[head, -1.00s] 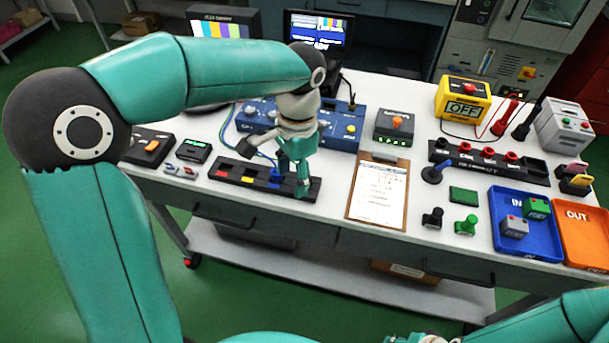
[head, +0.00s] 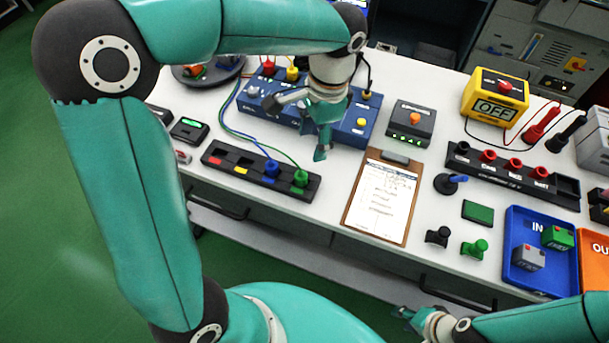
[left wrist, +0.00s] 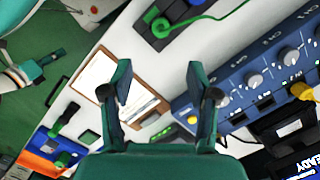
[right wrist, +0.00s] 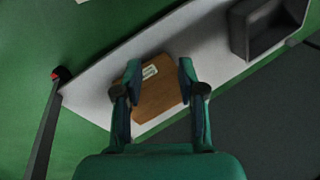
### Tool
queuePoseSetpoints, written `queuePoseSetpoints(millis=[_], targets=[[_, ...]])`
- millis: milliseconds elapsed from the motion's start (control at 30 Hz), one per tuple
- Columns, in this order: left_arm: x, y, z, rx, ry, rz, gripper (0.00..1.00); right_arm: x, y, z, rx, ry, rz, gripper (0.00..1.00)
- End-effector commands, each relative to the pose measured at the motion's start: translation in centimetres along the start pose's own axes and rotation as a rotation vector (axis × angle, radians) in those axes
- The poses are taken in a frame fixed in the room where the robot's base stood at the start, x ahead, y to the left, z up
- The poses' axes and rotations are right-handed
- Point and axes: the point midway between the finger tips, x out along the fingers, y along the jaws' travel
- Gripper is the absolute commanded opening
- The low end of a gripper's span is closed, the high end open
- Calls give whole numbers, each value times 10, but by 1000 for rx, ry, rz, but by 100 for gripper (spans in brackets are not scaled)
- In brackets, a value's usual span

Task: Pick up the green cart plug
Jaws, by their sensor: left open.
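A green plug (head: 300,178) with a green cable stands at the right end of the black strip (head: 262,176), beside a blue plug (head: 271,169). The left wrist view shows the green plug (left wrist: 161,27) near the top. A second green plug-like piece (head: 475,248) stands on the table at the right, without a visible cable. Which of the two is the cart plug, I cannot tell. My left gripper (head: 314,143) is open and empty, above the table behind the strip, apart from the corded plug. My right gripper (head: 405,312) is open and low, in front of the table; it also shows in the right wrist view (right wrist: 157,80).
A blue box with knobs (head: 350,128) stands behind my left gripper. A clipboard (head: 381,205) lies right of the strip. A black piece (head: 437,237), a green block (head: 478,211) and a blue tray (head: 515,278) are farther right. Cables run behind the strip.

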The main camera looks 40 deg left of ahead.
Motion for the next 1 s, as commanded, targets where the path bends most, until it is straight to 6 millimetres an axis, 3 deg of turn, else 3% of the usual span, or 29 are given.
queuePoseSetpoints(millis=[100, 300, 567, 800, 1000], targets=[[29, -1, 4, -8, -6, 3, 60, 2, 0, 0, -1, 1, 0, 40], [62, -2, 5, -12, -3, 3, 60, 2, 1, 0, -1, 1, 0, 40], [78, -2, 6, -13, -3, 4, 60, 1, 0, 0, -1, 1, 0, 40], [111, -2, 10, -12, -4, 5, 60, -3, -1, 0, -1, 1, 0, 40], [125, -2, 10, -12, 0, 4, 60, -3, -1, 0, 0, 1, 0, 40]])
